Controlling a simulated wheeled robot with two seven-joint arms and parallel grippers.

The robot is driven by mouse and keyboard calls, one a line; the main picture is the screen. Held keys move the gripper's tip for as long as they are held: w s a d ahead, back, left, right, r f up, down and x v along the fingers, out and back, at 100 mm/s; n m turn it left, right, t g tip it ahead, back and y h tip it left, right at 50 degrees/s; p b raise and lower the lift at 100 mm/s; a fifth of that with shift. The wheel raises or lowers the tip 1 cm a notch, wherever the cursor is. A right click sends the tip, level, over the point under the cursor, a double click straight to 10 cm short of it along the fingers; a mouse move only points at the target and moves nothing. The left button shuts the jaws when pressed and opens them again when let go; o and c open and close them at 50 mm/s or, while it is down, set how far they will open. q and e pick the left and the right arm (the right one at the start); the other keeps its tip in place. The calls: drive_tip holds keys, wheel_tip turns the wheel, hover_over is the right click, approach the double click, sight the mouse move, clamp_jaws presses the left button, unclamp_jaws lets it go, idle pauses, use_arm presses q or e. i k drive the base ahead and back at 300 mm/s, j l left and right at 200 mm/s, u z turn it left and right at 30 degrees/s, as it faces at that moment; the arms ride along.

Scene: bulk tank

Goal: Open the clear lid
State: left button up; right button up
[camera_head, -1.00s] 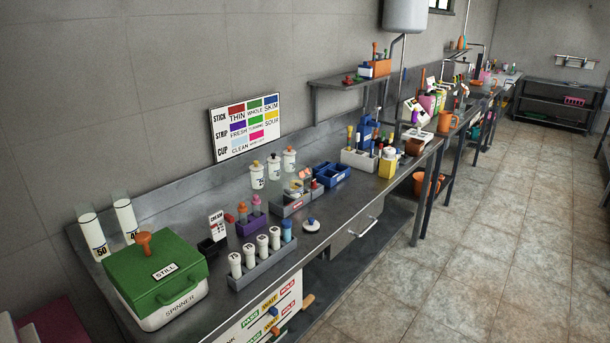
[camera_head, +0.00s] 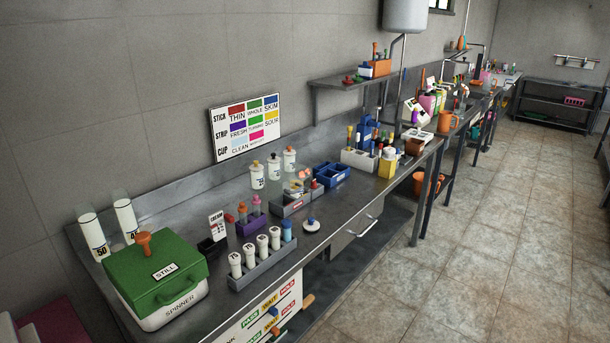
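No thing stands out surely as the clear lid. A small grey device (camera_head: 291,208) with a red label stands mid-bench, and a rounded, partly see-through part (camera_head: 299,184) sits on top of it. It is too small to tell whether this part is a clear lid, or whether it is open or shut. Neither of my grippers shows in the head view.
A green-lidded spinner box (camera_head: 157,268) stands at the bench's near left end. A rack of white bottles (camera_head: 262,267) lines the front edge, near a purple holder (camera_head: 251,226). A blue tray (camera_head: 331,174) is farther back. The tiled floor (camera_head: 480,250) at right is clear.

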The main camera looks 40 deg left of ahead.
sight(300, 186)
drive_tip(key=i+l+u, duration=0.3)
drive_tip(key=i, duration=0.4)
drive_tip(key=i+l+u, duration=0.3)
drive_tip(key=i+l, duration=0.3)
drive_tip(key=l, duration=0.1)
